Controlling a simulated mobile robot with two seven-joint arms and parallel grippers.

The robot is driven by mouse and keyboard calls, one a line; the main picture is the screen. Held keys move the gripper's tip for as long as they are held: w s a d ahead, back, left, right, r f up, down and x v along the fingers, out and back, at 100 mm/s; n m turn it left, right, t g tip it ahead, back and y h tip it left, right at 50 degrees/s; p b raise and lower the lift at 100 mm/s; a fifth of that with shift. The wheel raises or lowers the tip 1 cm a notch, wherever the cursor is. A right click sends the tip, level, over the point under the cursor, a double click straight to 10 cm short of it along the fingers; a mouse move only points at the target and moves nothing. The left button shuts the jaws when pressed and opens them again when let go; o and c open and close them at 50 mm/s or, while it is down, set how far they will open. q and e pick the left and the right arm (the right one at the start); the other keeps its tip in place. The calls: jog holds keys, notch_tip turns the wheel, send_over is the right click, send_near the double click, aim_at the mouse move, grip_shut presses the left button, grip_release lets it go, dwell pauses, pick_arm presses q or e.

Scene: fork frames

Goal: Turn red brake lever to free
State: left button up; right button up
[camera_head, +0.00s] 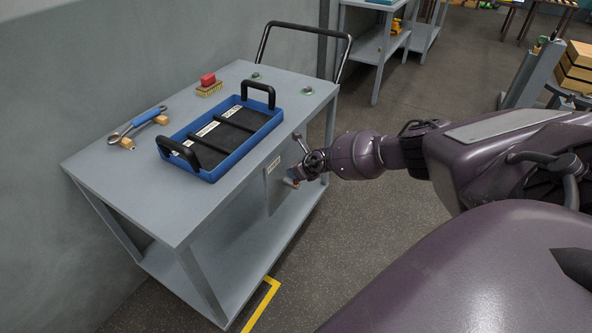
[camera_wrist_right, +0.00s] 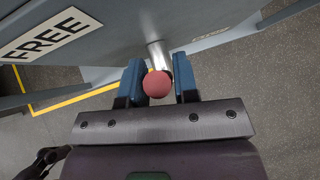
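The brake lever shows in the right wrist view as a metal shaft with a round red knob (camera_wrist_right: 157,85), standing out from the cart's grey side panel. My right gripper (camera_wrist_right: 159,80) has its two blue fingers on either side of the knob and shaft. The fingers look parted, with narrow gaps beside the lever; firm contact cannot be seen. A white FREE label (camera_wrist_right: 48,35) is on the panel at upper left. In the head view my right gripper (camera_head: 303,172) is at the cart's side, largely hiding the lever. My left gripper is out of view.
The grey cart (camera_head: 110,185) carries a blue tray (camera_head: 232,155) with black handles, a wrench (camera_head: 137,124) on wooden blocks and a red-topped brush (camera_head: 208,84). Its black push handle (camera_head: 347,52) rises at the back. Yellow floor tape (camera_head: 262,303) and open floor lie beside it.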

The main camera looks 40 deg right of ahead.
jog(key=o, duration=0.3)
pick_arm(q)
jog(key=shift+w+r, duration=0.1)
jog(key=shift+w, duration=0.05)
pick_arm(e)
jog(key=shift+s+r, duration=0.1)
jog(key=shift+r, duration=0.15)
pick_arm(q)
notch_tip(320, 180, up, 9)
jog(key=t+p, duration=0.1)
jog(key=p, duration=0.8)
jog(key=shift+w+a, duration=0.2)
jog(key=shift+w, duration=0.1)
pick_arm(e)
jog(key=v, duration=1)
jog(key=shift+s, duration=0.15)
